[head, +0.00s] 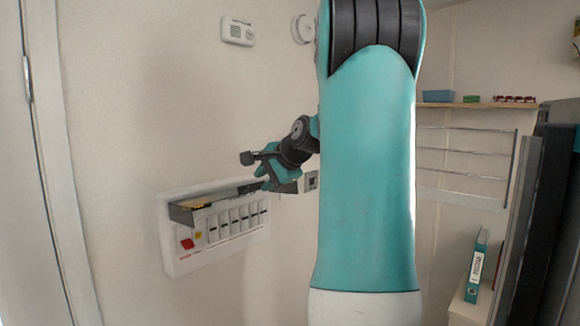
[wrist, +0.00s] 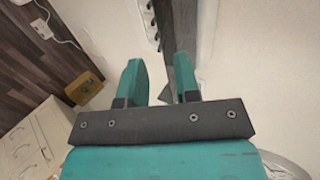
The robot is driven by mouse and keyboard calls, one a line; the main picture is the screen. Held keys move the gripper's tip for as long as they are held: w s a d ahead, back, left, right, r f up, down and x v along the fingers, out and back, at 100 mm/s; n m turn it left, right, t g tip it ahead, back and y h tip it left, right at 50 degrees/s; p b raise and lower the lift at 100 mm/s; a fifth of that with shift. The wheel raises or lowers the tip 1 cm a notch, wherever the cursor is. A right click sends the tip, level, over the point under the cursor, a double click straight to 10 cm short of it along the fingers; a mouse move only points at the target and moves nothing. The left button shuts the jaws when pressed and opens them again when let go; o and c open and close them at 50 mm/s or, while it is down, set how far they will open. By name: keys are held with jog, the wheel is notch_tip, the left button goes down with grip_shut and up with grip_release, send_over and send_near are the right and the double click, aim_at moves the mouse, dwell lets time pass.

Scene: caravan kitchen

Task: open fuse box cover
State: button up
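The white fuse box (head: 170,240) is on the wall left of my arm in the head view, with a row of switches and a red button showing. Its dark, smoky cover (head: 208,206) is tilted up and sticks out from the top edge, above the switches. My gripper (head: 268,178) is at the right end of the cover. In the wrist view, the two teal fingers of my gripper (wrist: 160,85) stand apart with nothing clearly between them. The dark cover (wrist: 181,68) runs beside and behind the right finger; whether they touch cannot be told. A few switches (wrist: 153,25) show beyond.
A wall plate (head: 311,180) is right of the gripper. A white alarm unit (head: 238,31) hangs above. A shelf (head: 470,105) with small items, a rail rack and a teal binder (head: 476,265) are at the right. A door frame (head: 60,160) is at the left.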

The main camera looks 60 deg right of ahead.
jog(key=b+v, duration=0.2)
jog(key=v, duration=1)
jog(key=shift+s, duration=0.25)
jog(key=shift+f, duration=0.1)
jog(key=c, duration=0.4)
jog(key=shift+w+d+r+n, duration=0.1)
jog(key=shift+w+r+n, duration=0.15)
jog(key=shift+n, duration=0.35)
grip_shut()
jog(key=w+d+r+n+g, duration=0.25)
jog(key=w+n, duration=0.65)
jog(key=n, duration=0.8)
jog(key=shift+y, duration=0.4)
jog(key=b+x, duration=0.2)
jog(key=x, duration=0.6)
jog(key=shift+w+a+f+b, duration=0.15)
jog(key=shift+w+f+b, duration=0.05)
jog(key=shift+w+b, duration=0.15)
jog(key=shift+s+f, duration=0.15)
jog(key=shift+f, duration=0.75)
jog(key=shift+s+f, duration=0.2)
jog(key=shift+f, duration=0.65)
